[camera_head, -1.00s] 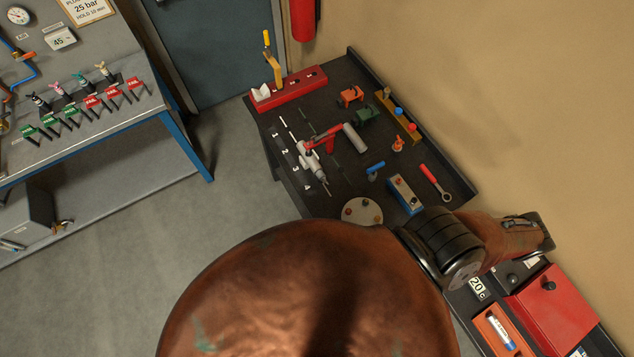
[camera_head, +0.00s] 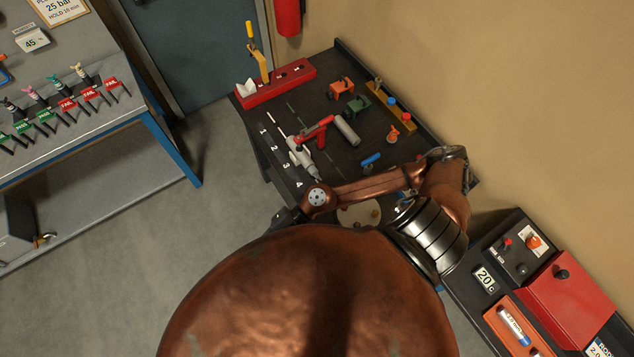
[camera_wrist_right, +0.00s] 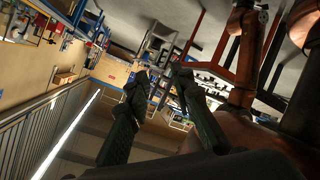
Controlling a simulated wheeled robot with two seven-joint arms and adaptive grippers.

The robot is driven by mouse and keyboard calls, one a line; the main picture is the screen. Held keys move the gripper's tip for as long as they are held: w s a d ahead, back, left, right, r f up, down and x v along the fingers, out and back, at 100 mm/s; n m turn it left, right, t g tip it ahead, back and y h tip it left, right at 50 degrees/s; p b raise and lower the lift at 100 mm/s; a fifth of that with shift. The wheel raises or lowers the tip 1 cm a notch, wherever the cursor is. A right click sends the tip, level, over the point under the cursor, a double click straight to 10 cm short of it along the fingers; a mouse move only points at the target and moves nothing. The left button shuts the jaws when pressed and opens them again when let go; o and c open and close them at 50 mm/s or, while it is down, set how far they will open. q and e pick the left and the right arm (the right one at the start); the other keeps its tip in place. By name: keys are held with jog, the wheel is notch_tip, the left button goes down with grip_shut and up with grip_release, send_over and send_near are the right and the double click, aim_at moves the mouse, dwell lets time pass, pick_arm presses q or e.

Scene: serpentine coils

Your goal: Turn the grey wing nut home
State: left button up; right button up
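I cannot pick out the grey wing nut in either view. In the head view my right arm reaches in over the near end of the dark workbench (camera_head: 352,85), its forearm bent towards the left. It partly covers a pale round plate (camera_head: 352,217) with small knobs. The right gripper's fingers are not clear in the head view. In the right wrist view my right gripper (camera_wrist_right: 159,72) shows two dark fingers standing apart, with nothing seen between them. My left gripper is not in view.
The bench holds a red block (camera_head: 275,88), a red-handled grey tool (camera_head: 318,130), an orange clamp (camera_head: 341,88) and a green clamp (camera_head: 356,107). A red box (camera_head: 568,297) stands at lower right. A grey table (camera_head: 75,125) with tagged valves is at left, with open floor between.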

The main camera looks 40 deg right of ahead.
jog(key=s+d+f+n+g+h+b, duration=0.2)
jog(key=d+f+n+g+h, duration=0.15)
jog(key=f+n, duration=0.3)
jog(key=n+t+h+b, duration=0.2)
jog(key=t+h+b, duration=0.15)
jog(key=h, duration=1.25)
send_over(317, 178)
jog(key=a, duration=0.3)
jog(key=f, duration=0.3)
jog(key=shift+w+f+g+b, duration=0.2)
jog(key=shift+f+g+b, duration=0.05)
jog(key=shift+g+b, duration=0.1)
jog(key=shift+p+x, duration=0.55)
jog(key=shift+x, duration=3.05)
grip_shut()
